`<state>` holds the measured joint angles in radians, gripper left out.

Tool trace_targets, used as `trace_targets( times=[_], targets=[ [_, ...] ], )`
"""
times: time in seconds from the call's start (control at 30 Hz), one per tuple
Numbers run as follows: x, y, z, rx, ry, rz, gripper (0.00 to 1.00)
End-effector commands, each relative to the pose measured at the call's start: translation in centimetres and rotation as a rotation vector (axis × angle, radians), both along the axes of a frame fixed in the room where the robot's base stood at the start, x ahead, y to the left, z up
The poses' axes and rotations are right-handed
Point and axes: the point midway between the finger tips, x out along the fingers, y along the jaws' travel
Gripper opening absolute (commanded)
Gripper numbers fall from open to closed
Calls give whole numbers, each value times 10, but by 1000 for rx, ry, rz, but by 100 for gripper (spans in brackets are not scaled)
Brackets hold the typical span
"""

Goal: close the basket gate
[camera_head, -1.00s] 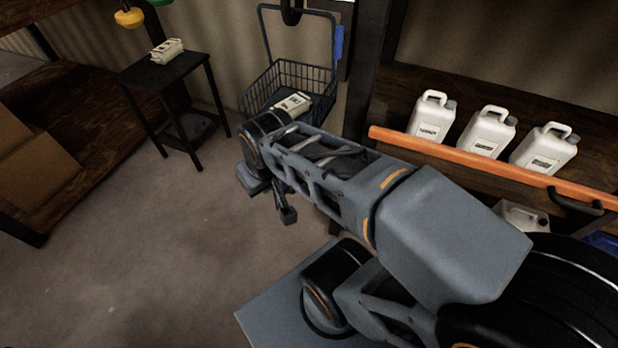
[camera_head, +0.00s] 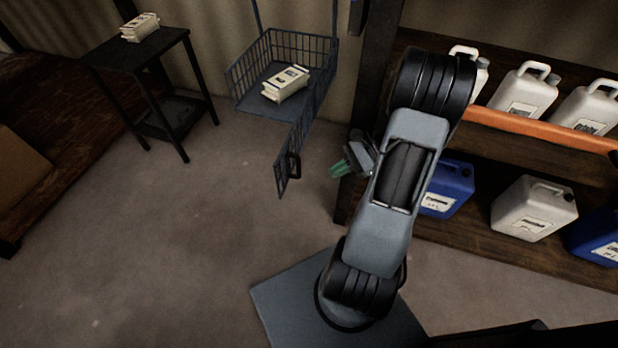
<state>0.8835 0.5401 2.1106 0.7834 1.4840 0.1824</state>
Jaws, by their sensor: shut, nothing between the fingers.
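The dark blue wire basket (camera_head: 249,70) hangs at the back centre with its front side open. Its mesh gate (camera_head: 283,167) stands swung outward from the basket's right front corner, toward the camera. A black handle (camera_head: 294,166) is on the gate. My gripper (camera_head: 337,170), with green fingertips, is shut and empty. It appears to the right of the gate, with a gap between them in the picture. I cannot tell the difference in depth. A stack of white labelled packs (camera_head: 285,85) lies on the basket floor.
A small black table (camera_head: 125,55) with a white pack (camera_head: 139,27) stands left of the basket. A dark shelf post (camera_head: 372,80) and a rack with an orange rail (camera_head: 520,124), white jugs and blue jugs are on the right. The floor (camera_head: 170,250) in front is clear.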

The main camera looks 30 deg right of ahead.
Motion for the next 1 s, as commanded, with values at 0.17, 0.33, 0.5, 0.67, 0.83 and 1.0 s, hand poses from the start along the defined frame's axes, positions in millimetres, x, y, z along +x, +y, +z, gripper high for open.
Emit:
trace_targets(
  times=[0.17,0.33,0.5,0.67,0.83,1.0],
  targets=[
    [2,-40,-40,281,29,-262,0],
    [1,-62,-52,424,21,-387,0],
    [7,-59,-54,467,16,-422,0],
    [22,-37,-54,466,17,-419,0],
    [40,-8,-54,465,17,-418,0],
    [56,16,-54,464,17,-417,0]
  ],
)
